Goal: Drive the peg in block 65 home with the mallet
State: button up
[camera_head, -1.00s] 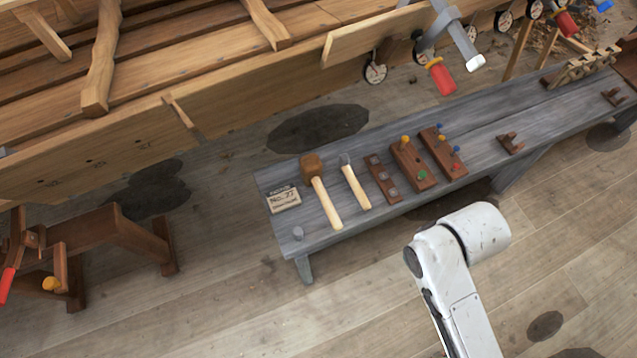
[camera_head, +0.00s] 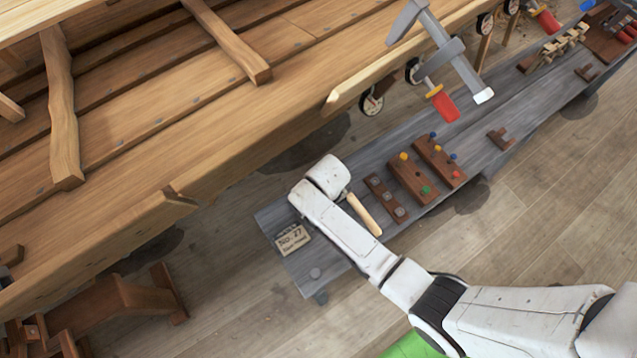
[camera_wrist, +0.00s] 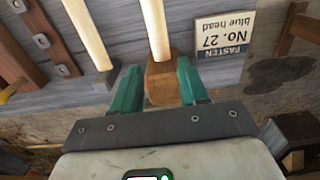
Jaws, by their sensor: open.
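The mallet shows in the wrist view, with its brown wooden head (camera_wrist: 161,84) and pale handle (camera_wrist: 155,28). My gripper (camera_wrist: 158,68) is open, its two green fingers on either side of the mallet head; I cannot tell whether they touch it. In the head view my arm hides the mallet and my fingers. Peg blocks lie on the grey bench: one with grey studs (camera_head: 385,197), one with yellow and green pegs (camera_head: 411,180), and one with blue, yellow and red pegs (camera_head: 440,161). No block number is legible, so I cannot tell which is 65.
A hammer handle (camera_head: 363,214) lies beside the mallet's place; it also shows in the wrist view (camera_wrist: 88,32). A card reading "No. 27" (camera_head: 292,240) lies at the bench's (camera_head: 340,262) near-left end. The wooden hull (camera_head: 190,120) and a hanging clamp (camera_head: 450,60) flank the bench behind.

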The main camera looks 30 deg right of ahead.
jog(key=shift+f+b, duration=3.95)
jog(key=shift+f, duration=0.6)
grip_shut()
jog(key=shift+r+p, duration=0.7)
jog(key=shift+p, duration=0.05)
notch_tip(320, 180, up, 8)
jog(key=p, duration=0.8)
